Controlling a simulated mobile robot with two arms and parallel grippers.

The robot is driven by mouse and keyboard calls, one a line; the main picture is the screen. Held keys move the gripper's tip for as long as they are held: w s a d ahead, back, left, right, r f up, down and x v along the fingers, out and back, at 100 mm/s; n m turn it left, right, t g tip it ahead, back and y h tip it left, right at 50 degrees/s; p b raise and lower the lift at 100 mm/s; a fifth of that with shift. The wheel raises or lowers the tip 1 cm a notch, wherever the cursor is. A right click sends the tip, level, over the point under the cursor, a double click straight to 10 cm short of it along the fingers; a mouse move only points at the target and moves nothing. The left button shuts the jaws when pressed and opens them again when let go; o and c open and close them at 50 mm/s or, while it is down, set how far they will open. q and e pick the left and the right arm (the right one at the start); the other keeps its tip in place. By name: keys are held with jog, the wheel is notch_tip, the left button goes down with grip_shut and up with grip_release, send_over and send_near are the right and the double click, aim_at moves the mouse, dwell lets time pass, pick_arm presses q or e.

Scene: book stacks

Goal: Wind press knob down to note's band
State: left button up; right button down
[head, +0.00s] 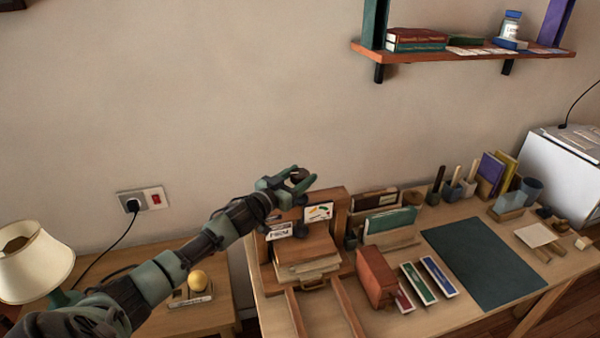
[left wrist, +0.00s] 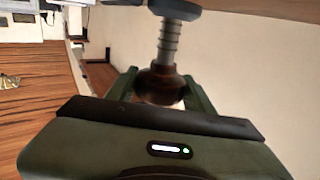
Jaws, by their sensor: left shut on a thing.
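The press (head: 333,200) is a wooden frame at the left part of the desk, with a stack of books (head: 306,250) in it. Its dark brown knob (head: 299,174) is at the top, between the fingers of my left gripper (head: 293,181). In the left wrist view, the knob (left wrist: 160,84) sits between the green fingers, with a ribbed metal screw (left wrist: 168,42) running from it. My left gripper is shut on the knob. A white note (head: 319,212) with small coloured marks is on the press, beside a lettered card (head: 279,231). The note's marks are too small to read. My right gripper is out of view.
A red-brown box (head: 375,276) and several upright slim books stand right of the press. A dark green mat (head: 485,262) lies clear on the desk. A wall shelf (head: 460,51) hangs above.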

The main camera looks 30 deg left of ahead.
aim_at(293, 179)
pick_arm(q)
jog(key=shift+w+a+r+m+h, duration=0.1)
jog(key=shift+r+m+h, duration=0.35)
jog(key=shift+h, duration=0.35)
jog(key=shift+r, duration=0.1)
jog(key=o, duration=1.4)
jog(key=shift+c, duration=0.2)
jog(key=shift+f, duration=0.25)
jog(key=shift+s+f, duration=0.25)
jog(key=shift+s, duration=0.35)
jog(key=s+b, duration=0.1)
jog(key=s, duration=0.2)
jog(key=s+a+b, duration=0.1)
jog(key=s, duration=0.1)
jog(key=shift+s+a+r, duration=0.1)
jog(key=shift+s, duration=0.3)
jog(key=shift+s+a+r, duration=0.1)
jog(key=shift+s+r, duration=0.05)
jog(key=shift+s, duration=0.25)
